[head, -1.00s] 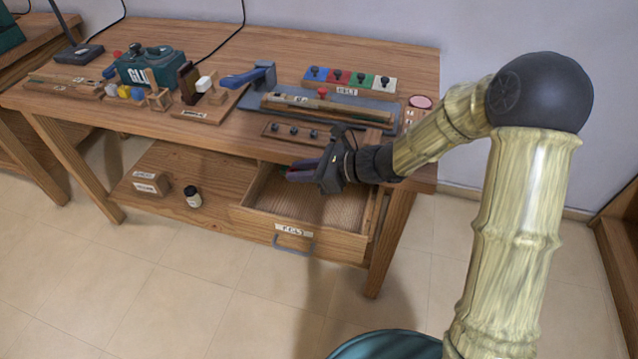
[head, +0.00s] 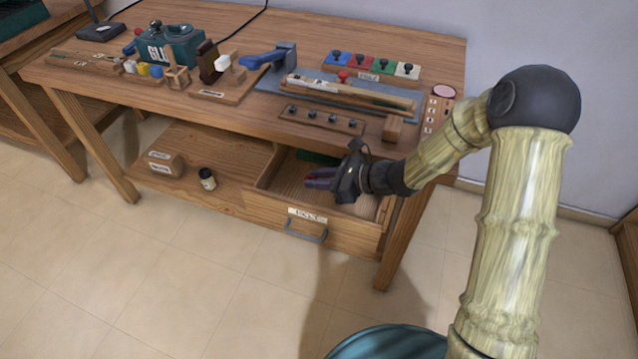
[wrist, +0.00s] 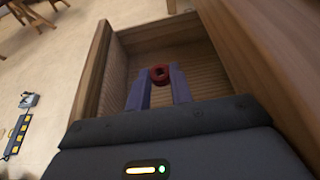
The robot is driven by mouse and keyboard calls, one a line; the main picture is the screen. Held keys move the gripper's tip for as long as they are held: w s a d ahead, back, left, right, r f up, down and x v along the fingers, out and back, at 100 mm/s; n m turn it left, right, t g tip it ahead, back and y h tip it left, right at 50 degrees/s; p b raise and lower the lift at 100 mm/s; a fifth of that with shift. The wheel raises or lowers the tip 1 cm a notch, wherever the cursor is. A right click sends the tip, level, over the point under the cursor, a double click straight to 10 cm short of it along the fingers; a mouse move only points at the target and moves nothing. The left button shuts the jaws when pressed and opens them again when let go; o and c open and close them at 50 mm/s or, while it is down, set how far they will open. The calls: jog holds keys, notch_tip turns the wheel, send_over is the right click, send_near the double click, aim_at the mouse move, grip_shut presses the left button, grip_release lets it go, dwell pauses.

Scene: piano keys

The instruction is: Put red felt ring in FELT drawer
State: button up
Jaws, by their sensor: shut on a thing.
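The red felt ring (wrist: 160,74) is held between the fingertips of my gripper (wrist: 159,84) in the wrist view. My gripper (head: 320,178) is shut on it, over the open drawer. The drawer (head: 340,236) is pulled out below the tabletop; it carries a label and a grey handle (head: 306,230). I cannot read the label clearly. In the wrist view the drawer (wrist: 94,73) shows a bare ribbed floor beneath the ring. In the head view something green lies at the back of the drawer, and the ring is too small to make out.
The workbench top (head: 235,120) overhangs the drawer's back. A lower shelf (head: 215,160) to the left holds a small dark bottle (head: 208,180) and a labelled wooden box (head: 165,164). Several tools and blocks crowd the bench. The floor before the drawer is clear.

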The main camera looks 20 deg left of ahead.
jog(key=shift+s+a+f, duration=0.15)
jog(key=shift+f, duration=0.8)
jog(key=shift+d, duration=0.25)
jog(key=shift+a+f+b, duration=0.1)
jog(key=shift+f+b, duration=0.2)
jog(key=shift+b, duration=0.1)
jog(key=shift+f, duration=0.25)
jog(key=o, duration=0.9)
jog(key=shift+o, duration=0.2)
jog(key=shift+r, duration=0.1)
jog(key=shift+r+p, duration=0.3)
jog(key=shift+r, duration=0.2)
jog(key=shift+d+r, duration=0.25)
jog(key=shift+r, duration=0.05)
jog(key=p+v, duration=0.2)
jog(key=v, duration=0.9)
jog(key=shift+d+f+p, duration=0.1)
jog(key=shift+d+p, duration=0.15)
jog(key=shift+p, duration=0.05)
